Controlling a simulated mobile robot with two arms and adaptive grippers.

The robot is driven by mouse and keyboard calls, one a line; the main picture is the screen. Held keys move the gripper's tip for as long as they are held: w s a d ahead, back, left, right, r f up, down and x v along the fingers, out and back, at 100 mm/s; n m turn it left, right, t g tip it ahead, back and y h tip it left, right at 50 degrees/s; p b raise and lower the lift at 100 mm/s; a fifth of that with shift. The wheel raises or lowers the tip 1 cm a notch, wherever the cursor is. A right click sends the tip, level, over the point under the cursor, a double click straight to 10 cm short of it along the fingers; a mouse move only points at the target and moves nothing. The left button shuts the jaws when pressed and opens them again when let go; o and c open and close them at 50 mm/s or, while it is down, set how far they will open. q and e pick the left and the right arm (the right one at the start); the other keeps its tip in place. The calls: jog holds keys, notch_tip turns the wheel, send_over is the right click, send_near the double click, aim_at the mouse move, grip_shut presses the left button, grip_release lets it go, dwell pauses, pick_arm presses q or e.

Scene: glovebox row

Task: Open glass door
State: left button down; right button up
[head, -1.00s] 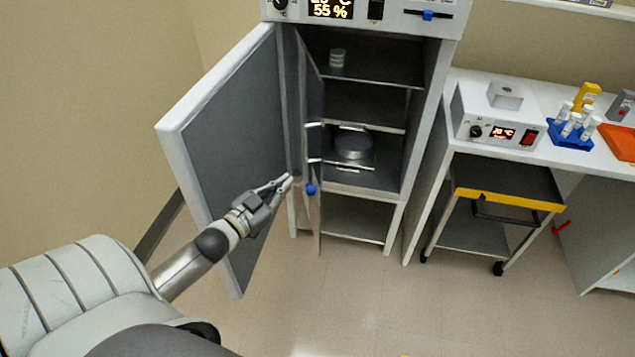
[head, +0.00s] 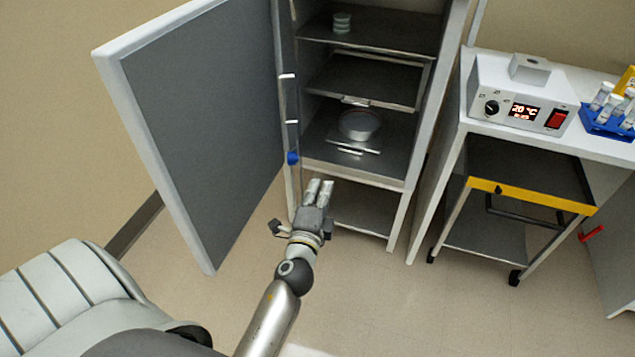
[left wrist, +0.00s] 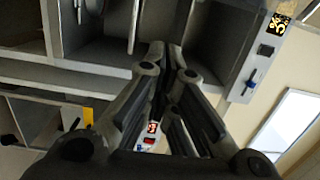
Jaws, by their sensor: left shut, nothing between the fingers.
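The cabinet's thin glass door (head: 289,108) is swung out at the left side of the opening and shows nearly edge-on. It carries white fittings and a blue knob (head: 292,157). The thick outer door (head: 200,120), grey inside with a white rim, stands wide open to the left. My left gripper (head: 320,184) is shut and empty, in front of the cabinet's lower part, below and right of the knob and apart from it. In the left wrist view its fingers (left wrist: 168,55) are together. My right gripper is not in view.
Inside the cabinet, a round dish (head: 360,124) sits on a middle shelf and small stacked dishes (head: 342,22) on an upper one. To the right, a bench holds a heater box (head: 520,100) and a blue tube rack (head: 607,122), with a yellow-edged cart (head: 533,193) below.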

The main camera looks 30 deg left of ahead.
pick_arm(q)
jog(key=w+a+p, duration=0.2)
jog(key=w+a, duration=0.3)
jog(key=a, duration=0.1)
jog(key=shift+w, duration=0.4)
jog(key=shift+a, duration=0.1)
jog(key=s+a+m+t+h, duration=0.1)
jog(key=s+a+m+h, duration=0.2)
jog(key=s+a, duration=0.4)
jog(key=a+h, duration=0.1)
jog(key=a, duration=0.2)
jog(key=shift+s+a+h, duration=0.3)
jog(key=shift+a, duration=0.05)
